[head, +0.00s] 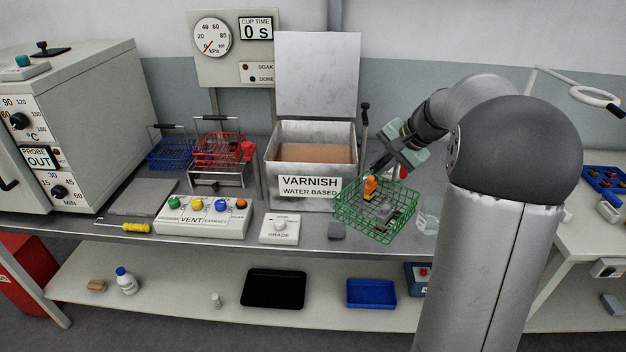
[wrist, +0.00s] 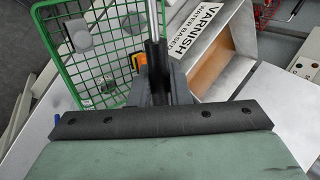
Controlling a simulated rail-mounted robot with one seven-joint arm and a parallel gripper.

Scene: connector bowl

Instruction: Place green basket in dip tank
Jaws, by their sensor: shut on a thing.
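The green basket (head: 345,222) is a wire basket holding an orange part and grey pieces. It is right of and in front of the dip tank (head: 290,190), a pale box labelled VARNISH with its lid raised and brown liquid inside. My gripper (head: 373,170) is above the basket, shut on its handle. In the wrist view the basket (wrist: 62,60) lies beyond my gripper (wrist: 155,75), with the tank (wrist: 240,72) to its right. The fingers partly hide the handle. I cannot tell how far the basket is above the bench.
A blue basket (head: 165,160) and a red basket (head: 215,150) stand left of the tank. A vent button box (head: 190,228) and a grade knob box (head: 279,236) sit in front. The oven (head: 75,120) is at far left. A thin upright rod (head: 364,125) stands by the tank's right side.

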